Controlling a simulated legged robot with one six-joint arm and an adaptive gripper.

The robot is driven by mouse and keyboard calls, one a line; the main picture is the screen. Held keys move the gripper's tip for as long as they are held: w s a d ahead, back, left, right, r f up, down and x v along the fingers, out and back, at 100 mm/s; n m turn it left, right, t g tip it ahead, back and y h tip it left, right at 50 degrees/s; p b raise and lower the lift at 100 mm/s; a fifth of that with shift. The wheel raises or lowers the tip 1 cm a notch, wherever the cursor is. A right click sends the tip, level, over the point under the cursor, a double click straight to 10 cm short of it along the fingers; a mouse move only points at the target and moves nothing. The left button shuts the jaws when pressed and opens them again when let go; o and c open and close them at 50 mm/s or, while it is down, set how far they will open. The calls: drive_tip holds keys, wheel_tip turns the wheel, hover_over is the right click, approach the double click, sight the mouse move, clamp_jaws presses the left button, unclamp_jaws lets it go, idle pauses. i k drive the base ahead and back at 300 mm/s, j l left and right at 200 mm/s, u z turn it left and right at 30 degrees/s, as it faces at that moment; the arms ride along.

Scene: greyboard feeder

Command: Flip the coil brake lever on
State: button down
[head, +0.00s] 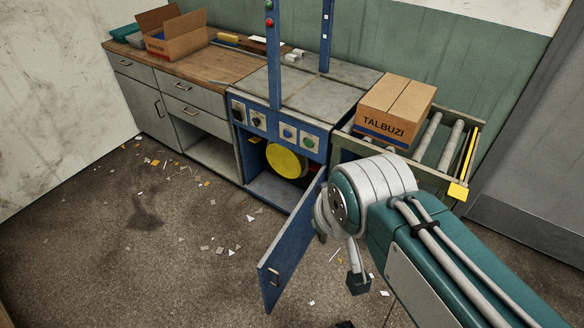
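A blue machine (240,150) stands against the back wall, with its lower door (290,245) swung open towards me. Inside the open bay is a yellow disc (286,161) with a red part behind its right edge. I cannot tell which part is the coil brake lever. My arm reaches in from the lower right, in front of the door's right side. My gripper cannot be made out.
A closed TALBUZI carton (396,108) sits on the roller conveyor (425,135) at right. A wooden counter (205,66) holds an open carton (170,38) at left. Paper scraps litter the floor (150,240), which is otherwise clear left of the open door.

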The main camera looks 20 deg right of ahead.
sight(315, 168)
drive_tip(key=u, duration=2.5)
drive_tip(key=i+z, duration=0.3)
drive_tip(key=i+j+z, duration=0.1)
drive_tip(key=i+z, duration=0.2)
drive_tip(key=i, duration=0.15)
drive_tip(key=i+l+z, duration=0.2)
drive_tip(key=i+z, duration=1.15)
drive_tip(key=i+l+z, duration=0.1)
drive_tip(key=i+z, duration=0.35)
drive_tip(key=i, duration=0.25)
drive_tip(key=i+j+z, duration=0.15)
drive_tip(key=i+z, duration=0.3)
drive_tip(key=i, duration=0.2)
drive_tip(key=z, duration=1.55)
